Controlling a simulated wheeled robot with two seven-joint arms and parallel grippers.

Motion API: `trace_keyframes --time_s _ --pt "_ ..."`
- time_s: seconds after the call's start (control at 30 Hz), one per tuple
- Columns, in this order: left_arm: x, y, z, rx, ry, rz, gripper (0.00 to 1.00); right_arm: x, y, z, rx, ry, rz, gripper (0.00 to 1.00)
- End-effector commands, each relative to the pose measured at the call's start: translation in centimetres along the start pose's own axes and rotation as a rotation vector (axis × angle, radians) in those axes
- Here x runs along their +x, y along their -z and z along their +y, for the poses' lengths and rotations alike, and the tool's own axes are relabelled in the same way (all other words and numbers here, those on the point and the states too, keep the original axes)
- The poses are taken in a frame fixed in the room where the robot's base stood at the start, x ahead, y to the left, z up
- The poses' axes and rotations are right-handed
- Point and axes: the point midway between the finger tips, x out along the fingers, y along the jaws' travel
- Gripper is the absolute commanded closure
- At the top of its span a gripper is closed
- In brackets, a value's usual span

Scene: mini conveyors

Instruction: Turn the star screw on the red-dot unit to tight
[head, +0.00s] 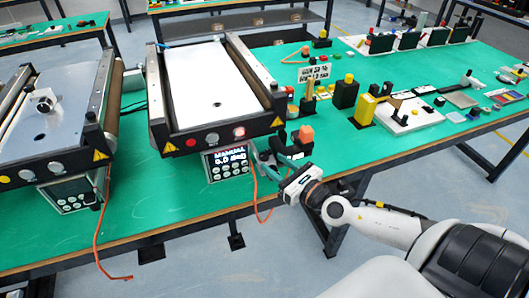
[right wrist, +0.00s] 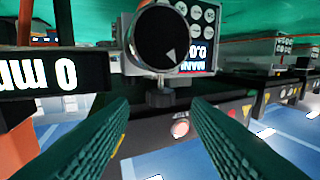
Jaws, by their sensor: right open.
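My right gripper (head: 268,161) is open and empty at the table's front edge, beside the control panel (head: 228,163) of the middle conveyor. In the right wrist view its two green ribbed fingers (right wrist: 160,110) stand apart. Just beyond them, roughly centred, is a dark star-shaped screw (right wrist: 160,96) under a grey unit (right wrist: 126,50). The unit has a round black knob (right wrist: 160,38) with a pale triangle mark. I cannot make out a red dot on this unit. No contact between fingers and screw shows. My left gripper is out of view.
The middle conveyor (head: 155,115) stands behind the panel, with another conveyor (head: 97,105) to its left. An orange-topped black device (head: 303,138) stands close to the right gripper. Orange cables hang over the edge. The green table front is mostly clear.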

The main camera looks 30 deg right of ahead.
Motion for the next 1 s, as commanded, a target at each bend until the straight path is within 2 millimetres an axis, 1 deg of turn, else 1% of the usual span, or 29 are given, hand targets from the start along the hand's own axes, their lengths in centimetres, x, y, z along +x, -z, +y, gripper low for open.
trace_keyframes --time_s 0.03,0.1,0.3,0.5,0.77,0.87,1.0 --pt "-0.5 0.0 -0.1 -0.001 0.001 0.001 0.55 0.8 0.4 0.1 0.002 -0.002 0.004 0.56" --pt "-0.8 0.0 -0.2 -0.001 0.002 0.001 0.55 1.8 0.4 0.0 0.002 0.000 0.003 0.56" --pt "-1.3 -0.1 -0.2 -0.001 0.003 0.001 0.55 4.0 0.2 0.0 0.002 0.000 0.002 0.56" --pt "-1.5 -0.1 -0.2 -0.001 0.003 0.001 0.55 4.8 0.0 0.0 0.001 0.001 0.000 0.56" --pt "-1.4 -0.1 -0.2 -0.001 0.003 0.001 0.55 4.9 0.0 -0.1 0.001 0.001 0.000 0.56" --pt "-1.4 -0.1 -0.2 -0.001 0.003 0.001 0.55 4.9 0.0 -0.1 0.001 0.001 0.000 0.71" --pt "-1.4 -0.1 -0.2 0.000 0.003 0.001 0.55 4.9 0.0 -0.1 0.001 0.001 0.000 0.94"
